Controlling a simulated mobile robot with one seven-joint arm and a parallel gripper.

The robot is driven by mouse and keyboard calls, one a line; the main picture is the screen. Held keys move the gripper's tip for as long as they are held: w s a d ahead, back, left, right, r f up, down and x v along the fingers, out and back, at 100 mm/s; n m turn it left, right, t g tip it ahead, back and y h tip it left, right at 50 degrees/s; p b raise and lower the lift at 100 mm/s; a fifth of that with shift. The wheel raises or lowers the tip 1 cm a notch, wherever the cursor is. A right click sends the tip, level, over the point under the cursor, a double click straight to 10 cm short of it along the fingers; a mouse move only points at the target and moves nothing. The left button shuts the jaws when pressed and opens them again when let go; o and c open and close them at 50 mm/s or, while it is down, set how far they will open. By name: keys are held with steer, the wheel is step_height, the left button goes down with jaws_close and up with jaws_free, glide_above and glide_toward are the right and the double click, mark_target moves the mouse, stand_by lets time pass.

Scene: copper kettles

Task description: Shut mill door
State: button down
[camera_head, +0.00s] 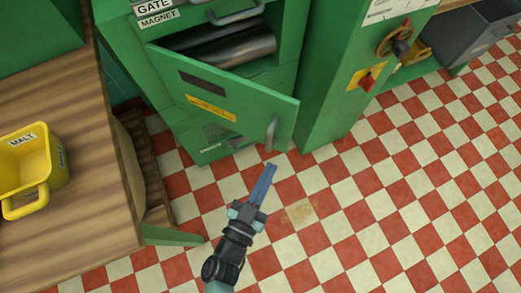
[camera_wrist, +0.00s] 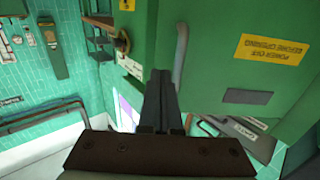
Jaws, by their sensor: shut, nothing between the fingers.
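The green mill door (camera_head: 235,95) stands ajar on the front of the green mill cabinet (camera_head: 285,40). Its right side is swung out toward me, and dark metal rollers (camera_head: 235,48) show in the gap above it. A grey bar handle (camera_head: 271,132) is on the door near its free right edge. My gripper (camera_head: 270,168) is shut and empty, with its blue fingers just below the handle in the head view. In the wrist view, the fingers (camera_wrist: 161,75) appear beside the handle (camera_wrist: 181,52) and the door's yellow label (camera_wrist: 272,48). I cannot tell whether they touch the door.
A wooden bench (camera_head: 60,110) with a yellow malt scoop (camera_head: 42,170) stands at left. A green cabinet (camera_head: 345,80) with a red switch and a handwheel (camera_head: 395,38) stands right of the mill. The checkered floor (camera_head: 390,200) is clear at right.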

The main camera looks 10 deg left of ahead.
mark_target(287, 135)
steer(key=x, duration=0.8)
steer(key=shift+s, duration=0.1)
